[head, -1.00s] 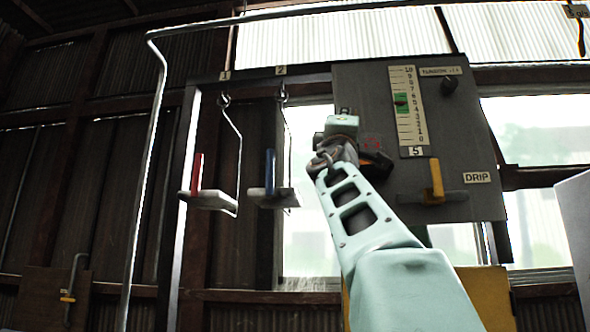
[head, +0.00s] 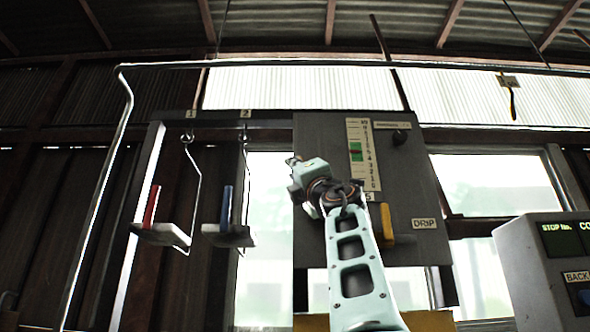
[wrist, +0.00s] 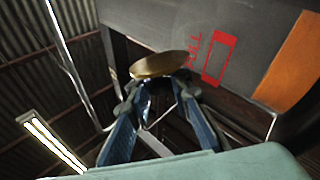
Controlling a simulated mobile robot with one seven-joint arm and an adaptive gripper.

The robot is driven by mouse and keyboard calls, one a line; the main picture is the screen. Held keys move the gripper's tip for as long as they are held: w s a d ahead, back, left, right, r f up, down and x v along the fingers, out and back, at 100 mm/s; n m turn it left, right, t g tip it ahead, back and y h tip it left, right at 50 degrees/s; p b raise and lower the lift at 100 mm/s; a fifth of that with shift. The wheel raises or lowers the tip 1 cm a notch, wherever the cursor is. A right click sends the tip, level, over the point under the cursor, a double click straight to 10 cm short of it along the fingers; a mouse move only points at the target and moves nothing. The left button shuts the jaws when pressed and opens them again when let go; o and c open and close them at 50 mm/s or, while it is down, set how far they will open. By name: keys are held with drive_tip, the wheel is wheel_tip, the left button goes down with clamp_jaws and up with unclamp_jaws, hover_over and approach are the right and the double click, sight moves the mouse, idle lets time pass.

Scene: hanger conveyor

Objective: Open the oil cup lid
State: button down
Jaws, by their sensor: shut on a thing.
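The two blue fingers of my gripper (wrist: 158,84) are shut on the lid's underside or stem; the exact contact is partly hidden. I cannot make out the cup or lid in the head view.
The panel carries a scale (head: 362,155), a black knob (head: 399,137), a yellow handle (head: 387,218) and a DRIP label (head: 424,223). Left hang two hooked plates with a red bar (head: 151,205) and a blue bar (head: 226,207). A console (head: 520,265) stands right.

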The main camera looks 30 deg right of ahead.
idle(0.3)
drive_tip(key=c, duration=1.8)
unclamp_jaws()
drive_tip(key=shift+o, duration=0.2)
drive_tip(key=shift+d+m, duration=0.1)
drive_tip(key=shift+m, duration=0.3)
